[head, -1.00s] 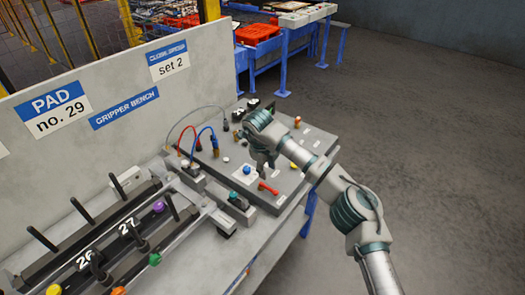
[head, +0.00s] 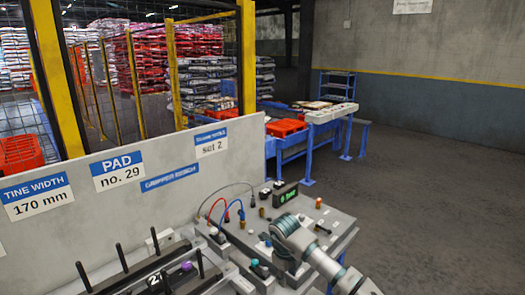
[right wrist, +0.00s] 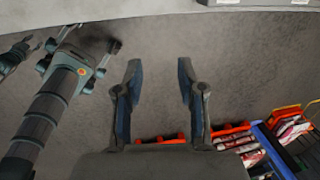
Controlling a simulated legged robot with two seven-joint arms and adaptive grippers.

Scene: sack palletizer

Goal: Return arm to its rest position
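My right arm, grey with teal joints, comes in from the bottom right of the head view. Its right gripper (head: 284,270) hangs over the bench panel (head: 333,218) and is partly hidden by the wrist. In the right wrist view the right gripper (right wrist: 159,72) has its two fingers spread apart with only floor between them. A dark jointed arm, apparently my left, shows at the left of the right wrist view. No left gripper shows in the head view.
A rack with black pegs (head: 120,258) is at bottom left, beside an upright signboard (head: 100,210). Blue tables (head: 315,140), a yellow-post fence and stacked sacks stand behind. Open floor (head: 440,200) lies right.

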